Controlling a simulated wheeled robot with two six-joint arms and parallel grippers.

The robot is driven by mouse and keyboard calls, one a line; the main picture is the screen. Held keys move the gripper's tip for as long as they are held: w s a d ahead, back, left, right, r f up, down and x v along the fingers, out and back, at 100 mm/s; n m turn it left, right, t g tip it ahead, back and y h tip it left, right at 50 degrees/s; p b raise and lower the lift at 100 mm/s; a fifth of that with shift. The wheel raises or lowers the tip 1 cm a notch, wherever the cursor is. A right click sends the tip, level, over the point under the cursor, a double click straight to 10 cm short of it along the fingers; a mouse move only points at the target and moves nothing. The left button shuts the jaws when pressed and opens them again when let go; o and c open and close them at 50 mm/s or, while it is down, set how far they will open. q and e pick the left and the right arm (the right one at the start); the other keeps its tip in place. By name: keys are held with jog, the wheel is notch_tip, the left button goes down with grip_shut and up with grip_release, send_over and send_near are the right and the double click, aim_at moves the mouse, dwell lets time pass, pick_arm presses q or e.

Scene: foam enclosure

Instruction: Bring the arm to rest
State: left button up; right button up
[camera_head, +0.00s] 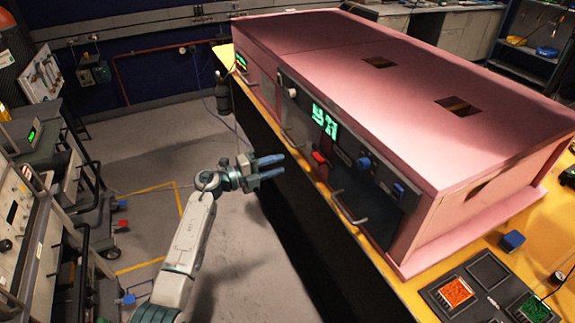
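My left gripper (270,167) is in front of the pink foam enclosure (355,75), over the floor beside the yellow table's edge. Its two fingers point right, with a gap between them and nothing held. The enclosure's dark front panel (335,150) carries handles, a green display, a red part (320,157) and blue knobs. The fingers appear apart from the panel. My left arm (190,240) reaches up from the bottom of the picture. My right gripper is not in view.
The yellow table (404,284) bears the enclosure, a blue block (512,241) and a dark tray (434,294) with orange and green pieces. Lab equipment (25,225) stands at the left. The grey floor (150,200) between is mostly open.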

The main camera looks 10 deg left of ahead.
pick_arm(q)
jog(key=shift+s+a, duration=0.2)
jog(key=shift+a, duration=0.05)
